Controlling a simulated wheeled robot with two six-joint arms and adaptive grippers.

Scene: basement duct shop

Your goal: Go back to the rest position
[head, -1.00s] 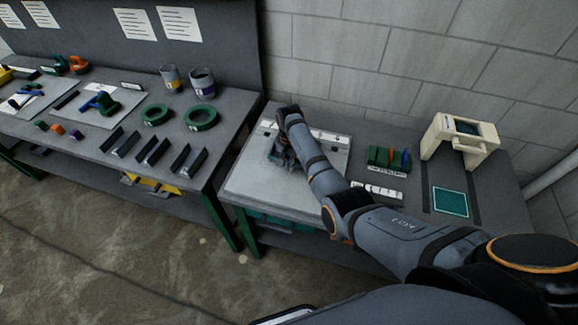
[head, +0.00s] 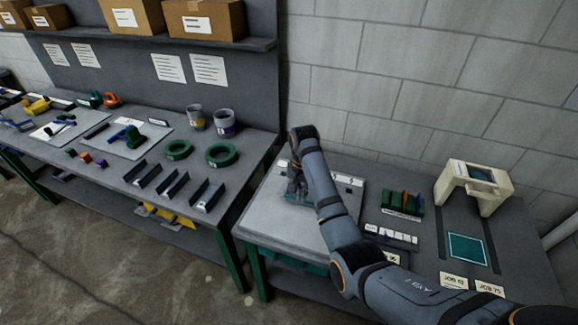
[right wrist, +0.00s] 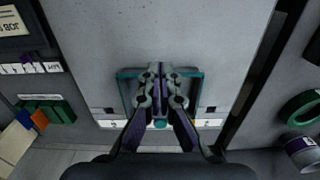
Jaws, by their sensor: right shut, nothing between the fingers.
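My right gripper (head: 296,190) is over the light grey panel on the right-hand bench, with my right arm reaching in from the lower right. In the right wrist view my right gripper (right wrist: 160,72) has its fingers together with nothing between them. A teal square-edged piece (right wrist: 125,88) shows around and below the fingers; I cannot tell whether they touch it. The light grey panel (head: 270,222) fills the middle of the right wrist view too. My left gripper is in neither view.
A cream machine (head: 455,180), a teal square (head: 466,249) and a rack of coloured pieces (head: 403,202) stand right of the panel. The left bench holds green rings (head: 222,155), cups (head: 225,118) and dark angle brackets (head: 207,195). A block wall is behind.

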